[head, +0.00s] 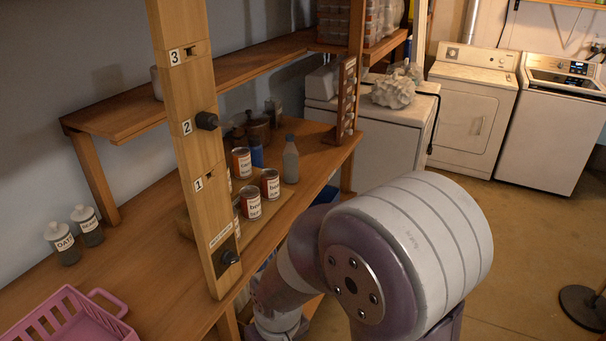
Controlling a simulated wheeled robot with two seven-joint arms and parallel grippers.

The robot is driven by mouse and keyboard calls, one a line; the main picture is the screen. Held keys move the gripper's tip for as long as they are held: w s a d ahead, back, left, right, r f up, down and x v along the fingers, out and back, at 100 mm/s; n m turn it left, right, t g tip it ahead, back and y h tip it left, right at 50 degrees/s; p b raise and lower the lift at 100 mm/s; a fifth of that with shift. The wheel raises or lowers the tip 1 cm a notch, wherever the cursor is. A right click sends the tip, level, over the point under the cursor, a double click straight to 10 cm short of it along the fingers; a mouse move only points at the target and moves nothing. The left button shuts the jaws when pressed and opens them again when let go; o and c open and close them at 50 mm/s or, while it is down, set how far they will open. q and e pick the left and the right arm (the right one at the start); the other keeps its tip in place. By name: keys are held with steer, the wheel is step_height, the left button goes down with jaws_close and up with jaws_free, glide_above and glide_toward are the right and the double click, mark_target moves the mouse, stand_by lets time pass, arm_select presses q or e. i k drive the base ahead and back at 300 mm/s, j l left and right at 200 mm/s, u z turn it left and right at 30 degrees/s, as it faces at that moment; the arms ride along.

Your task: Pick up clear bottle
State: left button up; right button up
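A clear, greyish bottle with a blue cap (290,162) stands upright on the wooden workbench, near its front edge. It is to the right of several labelled cans. No gripper shows in the head view. A large white and purple link of one of my arms fills the lower middle of the picture, in front of the bench. Its gripper end cannot be seen.
A wooden post with numbered knobs (185,130) rises at the bench's front. Labelled cans (251,201) and a blue container (256,153) stand left of the bottle. A pink basket (72,318) and two jars (88,226) are at left. A shelf (120,116) hangs above.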

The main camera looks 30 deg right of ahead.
mark_target(290, 159)
steer(key=i+z, duration=0.15)
steer(key=z, duration=0.25)
steer(key=i+z, duration=0.1)
steer(key=z, duration=0.3)
steer(key=i+j+z, duration=0.1)
steer(key=z, duration=0.35)
steer(key=i+l, duration=0.15)
steer(key=l, duration=0.25)
steer(key=i+l, duration=0.15)
steer(key=l, duration=0.25)
steer(key=i+l, duration=0.15)
steer(key=l, duration=0.25)
steer(key=i+l, duration=0.15)
steer(key=l, duration=0.25)
steer(key=i+u, duration=0.05)
